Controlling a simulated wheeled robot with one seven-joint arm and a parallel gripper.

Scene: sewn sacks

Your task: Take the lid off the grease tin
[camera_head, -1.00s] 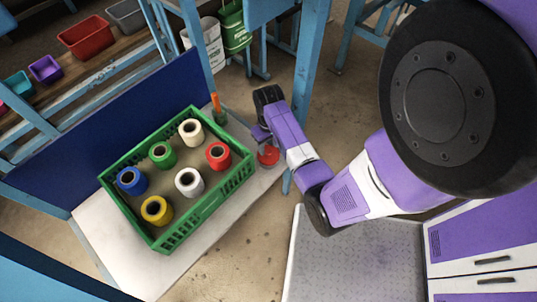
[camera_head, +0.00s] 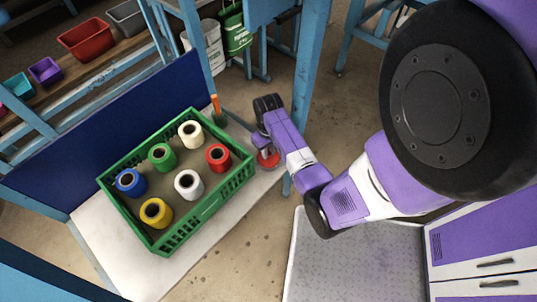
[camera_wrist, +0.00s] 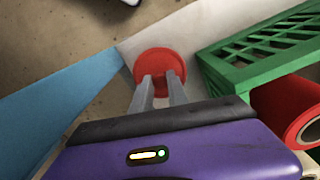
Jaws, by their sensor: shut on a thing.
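The grease tin's round red lid (camera_wrist: 160,65) shows in the wrist view at the end of my two grey fingers. My gripper (camera_wrist: 160,84) is shut on the lid, with the fingertips over its near part. In the head view the red lid (camera_head: 268,159) is at the right end of the white bench top, beside the green crate, partly covered by my gripper (camera_head: 262,145). The tin's body is hidden, so I cannot tell whether the lid still sits on it.
A green crate (camera_head: 213,203) with several coloured thread spools stands close by on the white bench top (camera_head: 112,262). A small green pot with an orange-handled tool (camera_head: 215,104) stands behind. A blue post (camera_head: 308,75) rises near my arm.

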